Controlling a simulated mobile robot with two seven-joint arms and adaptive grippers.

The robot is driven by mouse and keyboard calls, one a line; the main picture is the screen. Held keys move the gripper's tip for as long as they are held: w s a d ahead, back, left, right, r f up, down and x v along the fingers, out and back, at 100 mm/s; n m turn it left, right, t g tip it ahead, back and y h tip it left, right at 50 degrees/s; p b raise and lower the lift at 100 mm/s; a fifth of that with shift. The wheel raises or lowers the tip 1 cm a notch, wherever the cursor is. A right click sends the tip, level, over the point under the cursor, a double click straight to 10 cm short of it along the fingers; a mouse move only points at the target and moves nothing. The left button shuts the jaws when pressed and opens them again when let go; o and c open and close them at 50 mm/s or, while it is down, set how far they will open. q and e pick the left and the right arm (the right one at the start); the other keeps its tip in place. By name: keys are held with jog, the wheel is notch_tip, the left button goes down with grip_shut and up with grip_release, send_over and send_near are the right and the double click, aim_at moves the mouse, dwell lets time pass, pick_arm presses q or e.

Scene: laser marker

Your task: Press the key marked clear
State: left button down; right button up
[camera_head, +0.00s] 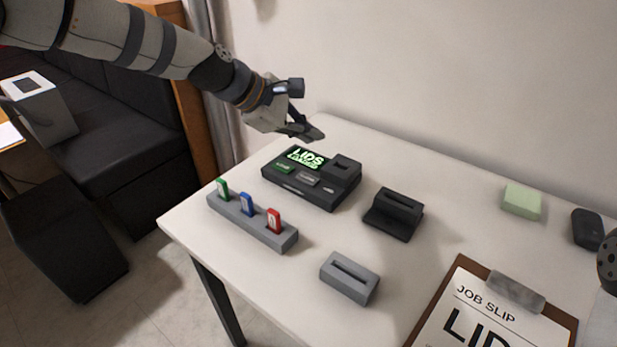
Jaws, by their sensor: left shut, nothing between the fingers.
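The black marker console (318,202) stands on the table at the back left. Its lit screen (306,158) reads "LIDS" in green, with a smaller word below that looks like "LOADED". In front of the screen are a green key (284,168), a grey key (307,179) and a small light mark or key (328,190). Their lettering is too small to read, so I cannot tell which is marked clear. My left gripper (313,134) is shut and empty, above and behind the console, apart from the keys. My right gripper is not in view.
A grey rack (253,231) holds green, blue and red tabs. A black slotted block (393,213), a grey slotted block (349,278), a green block (521,201), a dark rounded object (587,229) and a job slip clipboard (478,275) lie on the table (450,190).

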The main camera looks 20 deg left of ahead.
pick_arm(q)
jog(key=b, duration=0.2)
send_over(308, 180)
notch_tip(308, 180, down, 6)
jog(key=shift+s+f, duration=0.1)
jog(key=shift+f, duration=0.8)
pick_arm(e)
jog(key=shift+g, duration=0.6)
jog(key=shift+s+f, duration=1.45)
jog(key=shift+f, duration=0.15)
pick_arm(q)
jog(key=shift+f, duration=0.15)
jog(key=shift+f, duration=0.3)
jog(key=shift+f, duration=0.4)
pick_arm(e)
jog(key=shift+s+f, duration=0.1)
pick_arm(q)
jog(key=shift+r, duration=0.85)
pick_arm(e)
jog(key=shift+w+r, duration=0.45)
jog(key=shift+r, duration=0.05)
